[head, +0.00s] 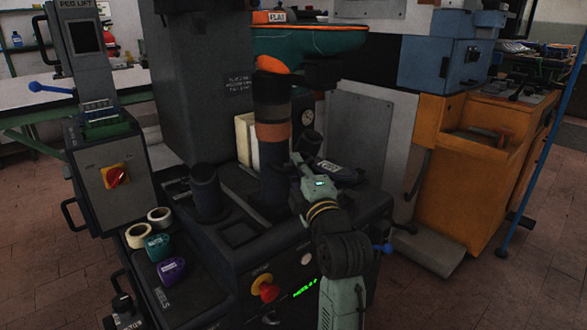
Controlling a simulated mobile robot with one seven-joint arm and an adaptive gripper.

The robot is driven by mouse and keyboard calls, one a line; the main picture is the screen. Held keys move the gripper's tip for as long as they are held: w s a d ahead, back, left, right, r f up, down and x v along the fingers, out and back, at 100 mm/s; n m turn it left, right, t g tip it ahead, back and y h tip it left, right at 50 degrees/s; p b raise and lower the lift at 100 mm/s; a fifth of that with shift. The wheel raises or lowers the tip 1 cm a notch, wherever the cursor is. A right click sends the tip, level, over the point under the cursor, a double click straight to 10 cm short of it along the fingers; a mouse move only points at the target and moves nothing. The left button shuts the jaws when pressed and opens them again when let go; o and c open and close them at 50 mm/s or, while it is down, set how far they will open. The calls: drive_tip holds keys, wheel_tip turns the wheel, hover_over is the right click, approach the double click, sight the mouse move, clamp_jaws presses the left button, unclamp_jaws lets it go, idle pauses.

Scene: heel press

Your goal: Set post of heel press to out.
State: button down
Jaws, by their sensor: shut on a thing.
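The heel press (230,270) is the large dark machine in the middle of the head view. Its thick upright post (273,175) is dark with a brown band and stands below a teal and orange shoe-like form (305,42). My gripper (293,188) is beside the lower right side of the post, with the arm reaching up from the bottom right. It is shut, seemingly on the post's lower part. The fingertips are dark and partly hidden, so the exact contact is unclear.
A short dark cylinder (207,192) stands left of the post. A red knob (267,291) is in front. A dark labelled object (338,172) lies behind my gripper.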

drive_tip(key=shift+s+d, duration=0.15)
drive_tip(key=c, duration=1.9)
unclamp_jaws()
drive_tip(key=o, duration=0.3)
drive_tip(key=v, duration=0.7)
drive_tip(key=shift+s, duration=0.3)
drive_tip(key=shift+d+f, duration=0.1)
drive_tip(key=shift+f, duration=0.05)
